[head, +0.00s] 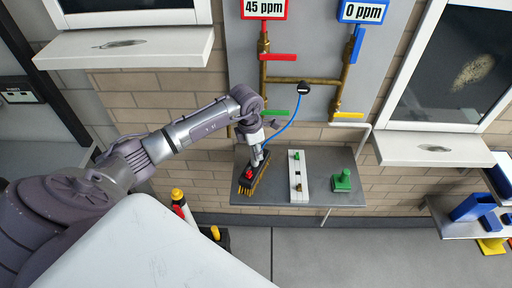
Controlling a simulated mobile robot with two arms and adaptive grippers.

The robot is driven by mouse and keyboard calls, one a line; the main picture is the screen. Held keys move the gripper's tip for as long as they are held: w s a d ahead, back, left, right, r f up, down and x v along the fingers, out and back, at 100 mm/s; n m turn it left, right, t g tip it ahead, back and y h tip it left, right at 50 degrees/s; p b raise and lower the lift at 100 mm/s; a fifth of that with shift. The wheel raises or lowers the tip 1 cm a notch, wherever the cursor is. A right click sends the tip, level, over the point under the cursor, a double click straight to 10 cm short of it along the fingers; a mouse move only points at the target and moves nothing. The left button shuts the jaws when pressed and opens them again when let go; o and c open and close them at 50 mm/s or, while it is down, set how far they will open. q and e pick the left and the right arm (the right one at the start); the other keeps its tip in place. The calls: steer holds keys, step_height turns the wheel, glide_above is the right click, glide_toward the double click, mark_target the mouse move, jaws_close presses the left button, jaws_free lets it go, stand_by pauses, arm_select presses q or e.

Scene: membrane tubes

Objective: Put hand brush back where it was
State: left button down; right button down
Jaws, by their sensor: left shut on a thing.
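The hand brush (244,188), dark with a red part on top and yellowish bristles, is at the left end of the small grey wall shelf (322,170). It is tilted in the picture, and I cannot tell whether it rests on the shelf or is just above it. My left gripper (257,162) comes in from above and is shut on the brush's upper part. My fingers partly hide the brush there. My right gripper does not show.
A white strip (298,190) with green and brass fittings and a green block (343,182) are on the same shelf. A blue hose (288,126) hangs behind my left arm near brass pipes (287,79). Blue bins (474,207) stand at the far right.

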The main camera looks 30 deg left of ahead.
arm_select(q)
steer(key=c, duration=0.9)
jaws_free()
steer(key=shift+s, duration=0.1)
steer(key=shift+o, duration=0.2)
steer(key=r+b, duration=0.1)
steer(key=r, duration=0.2)
steer(key=r+b, duration=0.1)
steer(key=r, duration=0.3)
steer(key=s+r+b, duration=0.1)
steer(key=r, duration=0.3)
steer(key=shift+a, duration=0.35)
steer(key=shift+s+r, duration=0.15)
steer(key=shift+r, duration=0.3)
